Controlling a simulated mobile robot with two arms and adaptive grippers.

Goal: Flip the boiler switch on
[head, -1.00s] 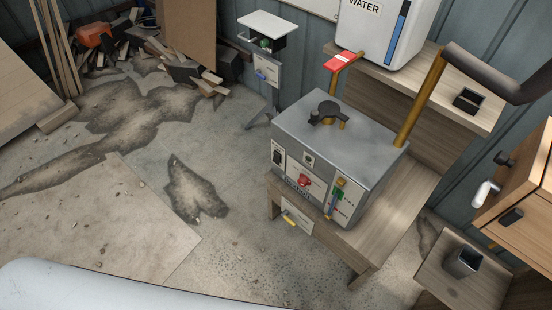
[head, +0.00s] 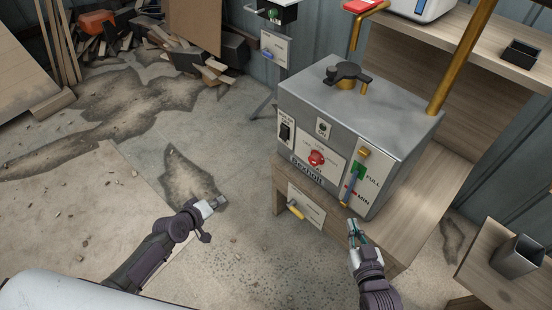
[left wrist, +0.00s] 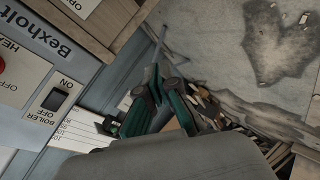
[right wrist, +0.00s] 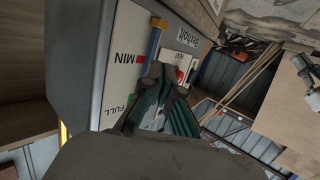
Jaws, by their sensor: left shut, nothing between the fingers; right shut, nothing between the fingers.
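The boiler switch (head: 285,132) is a dark rocker on a white plate at the left end of the grey boiler's (head: 370,105) front. In the left wrist view the switch (left wrist: 57,98) sits between ON and OFF labels, rotated in the picture. I cannot tell which side is pressed. My left gripper (head: 218,203) is shut and empty, above the floor, left of and below the switch, and apart from it.
A red knob (head: 317,158) sits mid-panel. A yellow-handled lever (head: 296,210) is on the plate below. The wooden bench (head: 415,205) carries the boiler. A metal cup (head: 517,258) stands at right. Floor left of the bench is clear, with scrap wood (head: 215,72) behind.

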